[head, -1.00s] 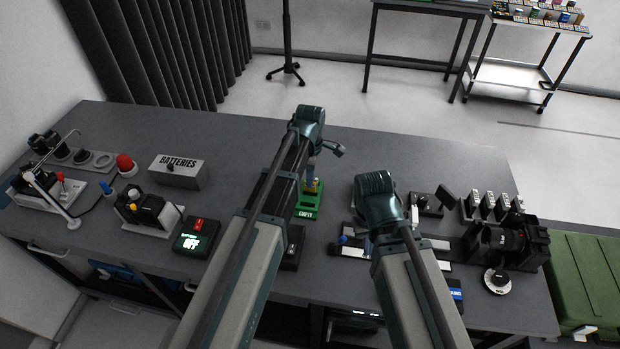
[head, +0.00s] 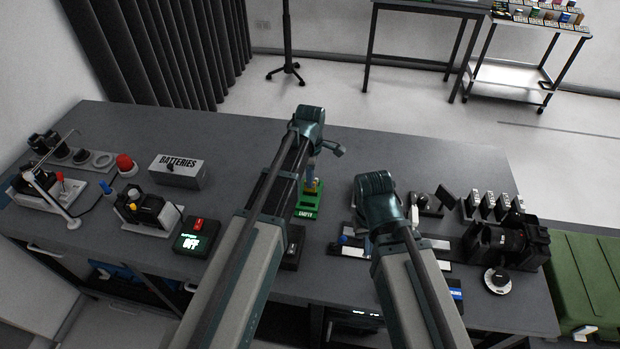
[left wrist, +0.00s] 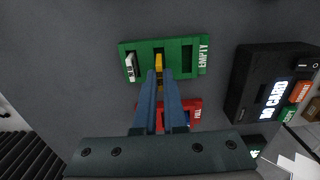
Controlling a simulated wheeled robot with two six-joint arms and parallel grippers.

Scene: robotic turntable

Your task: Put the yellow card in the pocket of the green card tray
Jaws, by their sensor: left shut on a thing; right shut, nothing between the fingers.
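The green card tray (head: 307,212), marked EMPTY, lies on the grey bench below my left gripper (head: 312,180). In the left wrist view the green card tray (left wrist: 203,66) shows a white-and-black card in its left pocket and a dark, empty-looking pocket at the right. My left gripper (left wrist: 160,78) is shut on the yellow card (left wrist: 158,61), which is over the tray's middle pocket. The fingers hide its lower part, and I cannot tell how deep it sits. My right gripper (head: 367,246) is shut and empty, low over the bench, its tips mostly hidden by its wrist.
A red tray (left wrist: 194,104) marked FULL lies beside the green tray, partly behind my left fingers. A black reader (left wrist: 270,83) showing NO CARD stands to its right. A BATTERIES box (head: 178,171) stands at the left. The bench behind my grippers is clear.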

